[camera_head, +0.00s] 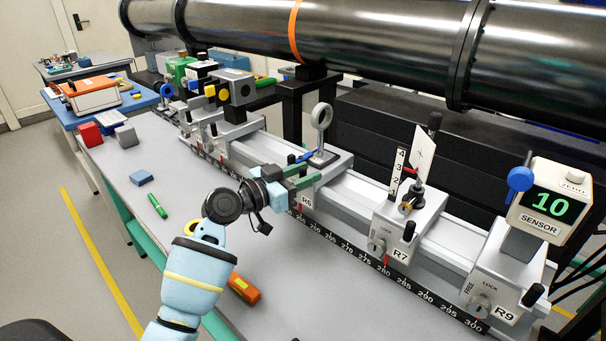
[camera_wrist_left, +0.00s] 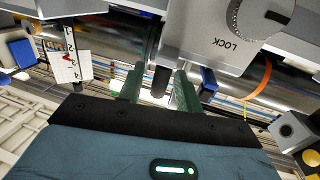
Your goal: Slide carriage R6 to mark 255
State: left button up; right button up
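Carriage R6 (camera_head: 307,201) sits on the long rail, carrying a ring-shaped holder on a post (camera_head: 321,128). Its red pointer is at the scale strip (camera_head: 365,257), left of the 265 label; the exact reading is too small to tell. My left gripper (camera_head: 302,175) reaches in from the left to the front of R6, its green fingers apart. In the left wrist view the fingers (camera_wrist_left: 157,92) stand on either side of a dark upright handle, with apparent gaps. A LOCK label and round knob (camera_wrist_left: 262,14) show on the carriage face there. My right gripper is out of view.
Carriage R7 (camera_head: 396,238), with a white card, stands right of R6 near 280. R9 (camera_head: 503,281), with a sensor reading 10, is at the right end. More carriages (camera_head: 232,115) stand to the left. A large dark pipe (camera_head: 380,40) runs behind.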

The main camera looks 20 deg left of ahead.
pick_arm(q)
jog(key=b+v, duration=0.1)
jog(key=v, duration=0.7)
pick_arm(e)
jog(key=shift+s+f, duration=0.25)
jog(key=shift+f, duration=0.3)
pick_arm(q)
jog(key=shift+w, duration=0.1)
